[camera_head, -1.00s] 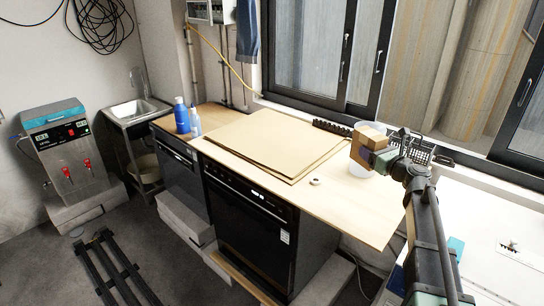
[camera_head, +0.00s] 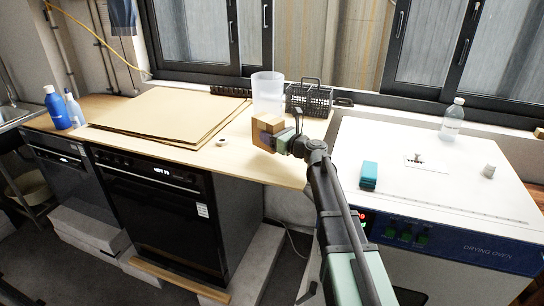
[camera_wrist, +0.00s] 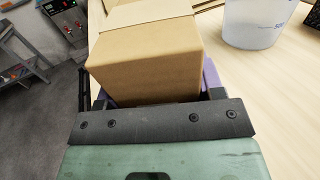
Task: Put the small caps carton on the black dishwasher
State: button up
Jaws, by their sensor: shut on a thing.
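The small caps carton (camera_head: 268,126) is a plain brown cardboard box. My gripper (camera_head: 274,138) is shut on it, over the right front part of the wooden worktop (camera_head: 262,168). The wrist view shows the carton (camera_wrist: 145,72) large between the purple-edged fingers, with worktop to its right and floor to its left. I cannot tell how high above the worktop it is. The black dishwasher (camera_head: 160,212) stands under the worktop, left of my gripper, its front display lit. A second, darker appliance (camera_head: 62,170) stands farther left.
Flat cardboard sheets (camera_head: 165,112) cover much of the worktop. A white roll (camera_head: 222,142), a translucent beaker (camera_head: 267,92) and a black wire basket (camera_head: 309,98) are near the carton. Blue bottles (camera_head: 58,108) stand at left. The white drying oven (camera_head: 440,205) is at right, holding small items.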

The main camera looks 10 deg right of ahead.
notch_tip(320, 180, down, 5)
jog(key=b, duration=0.4)
jog(key=shift+r, duration=0.55)
jog(key=shift+f, duration=0.25)
jog(key=o, duration=1)
jog(key=shift+r, duration=0.1)
jog(key=shift+r, duration=0.2)
jog(key=v, duration=1.2)
